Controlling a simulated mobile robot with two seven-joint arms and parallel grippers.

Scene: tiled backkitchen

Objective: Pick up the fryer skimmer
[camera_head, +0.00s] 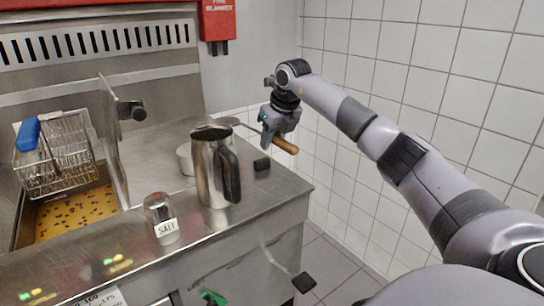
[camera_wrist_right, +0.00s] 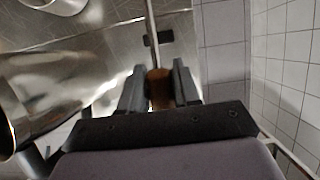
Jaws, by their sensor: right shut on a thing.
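The fryer skimmer (camera_head: 285,146) has a brown wooden handle and a thin metal shaft, with its metal head at the left, partly behind the steel jug in the head view. My right gripper (camera_head: 268,136) is shut on its handle above the right end of the counter. In the right wrist view the handle (camera_wrist_right: 159,88) sits between the two fingers of my right gripper (camera_wrist_right: 160,90), and the shaft runs up out of the picture. My left gripper is not in view.
A steel jug (camera_head: 212,170) and a salt shaker (camera_head: 160,217) stand on the steel counter (camera_head: 262,196). A fryer basket (camera_head: 56,160) with a blue handle hangs over the oil (camera_head: 75,213) at left. A tiled wall (camera_head: 425,60) is at right.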

